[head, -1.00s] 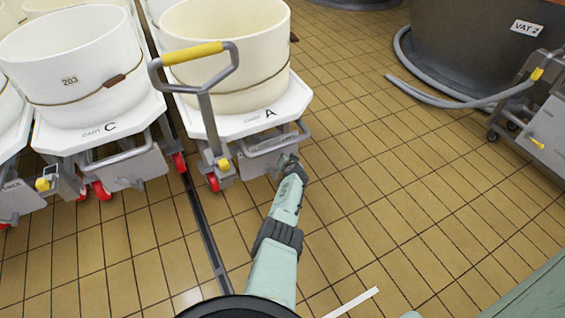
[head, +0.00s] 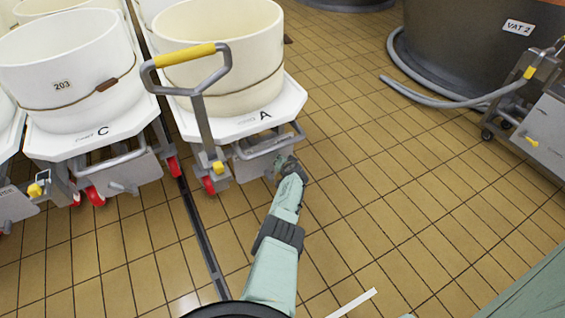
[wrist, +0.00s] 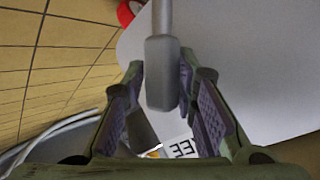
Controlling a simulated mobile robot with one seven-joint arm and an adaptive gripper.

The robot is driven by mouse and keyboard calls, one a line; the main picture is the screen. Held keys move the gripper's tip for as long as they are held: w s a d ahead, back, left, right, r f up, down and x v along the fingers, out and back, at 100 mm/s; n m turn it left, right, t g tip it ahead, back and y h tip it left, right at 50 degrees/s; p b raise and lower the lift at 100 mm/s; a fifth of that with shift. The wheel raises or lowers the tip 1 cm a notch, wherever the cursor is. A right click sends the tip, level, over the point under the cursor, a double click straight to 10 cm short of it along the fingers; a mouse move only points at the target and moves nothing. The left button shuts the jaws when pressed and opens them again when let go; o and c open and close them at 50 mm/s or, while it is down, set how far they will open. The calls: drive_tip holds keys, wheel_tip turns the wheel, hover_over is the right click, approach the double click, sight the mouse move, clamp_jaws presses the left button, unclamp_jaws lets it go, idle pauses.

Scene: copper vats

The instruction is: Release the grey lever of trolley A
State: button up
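Trolley A (head: 265,116) is a white-topped cart bearing a cream tub, with a yellow-gripped handle (head: 185,56). My gripper (head: 283,166) is at the lower front right of trolley A, by its grey front panel. In the wrist view a grey lever (wrist: 163,75) with a thick block-like end points down between my two fingers (wrist: 161,78). The fingers stand apart on both sides of the lever; a narrow gap shows at the left, and I cannot tell whether the right pad touches it. In the head view my gripper hides the lever.
Trolley C (head: 95,138) stands left of trolley A, across a dark floor channel (head: 200,235). The Vat 2 vessel (head: 455,55) and a grey hose (head: 430,98) are at the right. A label with partly hidden letters (wrist: 181,147) shows between the fingers. Tiled floor right of trolley A is clear.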

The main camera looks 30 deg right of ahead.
drive_tip(key=shift+s, duration=0.1)
drive_tip(key=shift+s+a+r, duration=0.1)
drive_tip(key=shift+s+r, duration=0.05)
drive_tip(key=shift+s, duration=0.15)
drive_tip(key=v, duration=1.1)
drive_tip(key=shift+r, duration=0.15)
idle(0.4)
